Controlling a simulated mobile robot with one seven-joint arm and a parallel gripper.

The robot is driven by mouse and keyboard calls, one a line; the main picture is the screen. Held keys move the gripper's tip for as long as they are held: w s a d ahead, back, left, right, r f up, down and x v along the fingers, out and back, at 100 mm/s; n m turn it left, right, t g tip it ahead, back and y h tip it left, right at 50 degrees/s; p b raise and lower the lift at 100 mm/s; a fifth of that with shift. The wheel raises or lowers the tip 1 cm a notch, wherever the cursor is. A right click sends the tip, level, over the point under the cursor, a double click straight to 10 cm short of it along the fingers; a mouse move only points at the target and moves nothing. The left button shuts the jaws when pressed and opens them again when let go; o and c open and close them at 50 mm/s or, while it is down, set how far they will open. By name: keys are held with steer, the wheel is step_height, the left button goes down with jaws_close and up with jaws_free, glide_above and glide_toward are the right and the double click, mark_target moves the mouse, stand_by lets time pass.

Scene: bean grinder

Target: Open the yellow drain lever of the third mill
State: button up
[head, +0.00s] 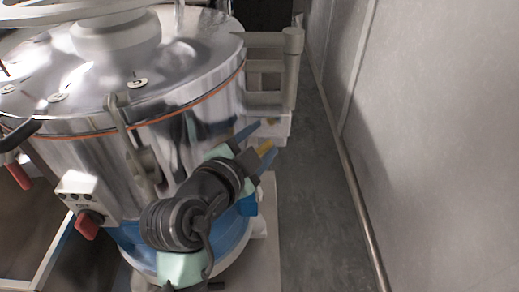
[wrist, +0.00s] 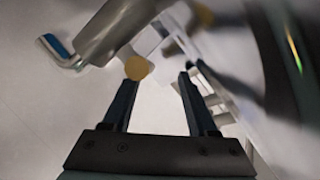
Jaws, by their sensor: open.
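A large shiny steel mill (head: 185,130) with an orange seal below its lid fills the left of the head view. My gripper (head: 262,138) is low at the mill's right side, its blue fingers apart. A small yellow part (head: 265,148) shows at the fingertips. In the wrist view my gripper (wrist: 160,76) is open, with nothing held. A round yellow knob (wrist: 137,67) shows just beyond the left fingertip, and a second yellow end (wrist: 203,14) shows above. I cannot tell whether the finger touches the knob. The lever's shaft is not clearly seen.
A grey metal pipe (wrist: 115,30) and a bent metal piece with a blue face (wrist: 60,50) lie beyond the left finger. A pale railing-like frame (head: 290,75) stands behind the mill. The floor (head: 315,200) between mill and wall (head: 430,130) is clear.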

mark_target(259, 150)
step_height(259, 150, up, 8)
steer(key=shift+f, duration=0.25)
